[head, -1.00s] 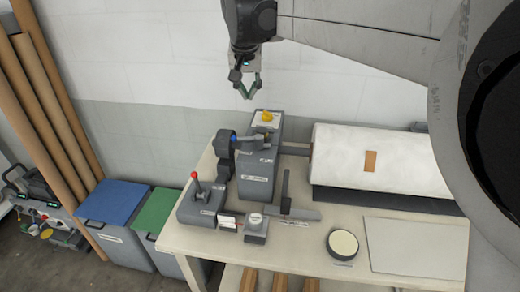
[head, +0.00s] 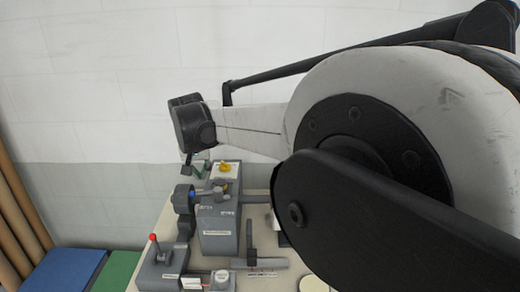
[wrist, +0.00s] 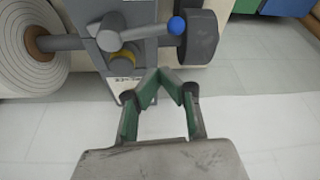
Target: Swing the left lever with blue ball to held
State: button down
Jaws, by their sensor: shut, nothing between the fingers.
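The lever with the blue ball (head: 191,194) is on the left side of the grey press housing (head: 218,232), next to a dark round wheel. In the wrist view the lever (wrist: 145,30) runs roughly sideways from a grey hub, with its blue ball (wrist: 177,25) at the right end in front of the dark wheel (wrist: 200,38). My gripper (wrist: 160,74) has its green-padded fingertips together and empty, below the lever in the picture and apart from the ball. In the head view my gripper (head: 198,167) shows small and partly hidden at the back of the press.
A yellow button (head: 225,167) sits on top of the housing. A red-knobbed lever box (head: 160,265) stands at front left, and a grey crossbar (head: 258,263) at front right. A white roll (wrist: 33,42) is at left in the wrist view. My arm covers the right side.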

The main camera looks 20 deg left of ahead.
jog(key=shift+s+d+f, duration=0.2)
jog(key=shift+s+d, duration=0.15)
jog(key=shift+s, duration=0.15)
jog(key=shift+s+d+f, duration=0.15)
jog(key=shift+s+d, duration=0.15)
jog(key=shift+s, duration=0.15)
jog(key=shift+s+d+f, duration=0.1)
jog(key=shift+s+f, duration=0.1)
jog(key=shift+f, duration=0.2)
jog(key=shift+s+d, duration=0.1)
jog(key=shift+d, duration=0.1)
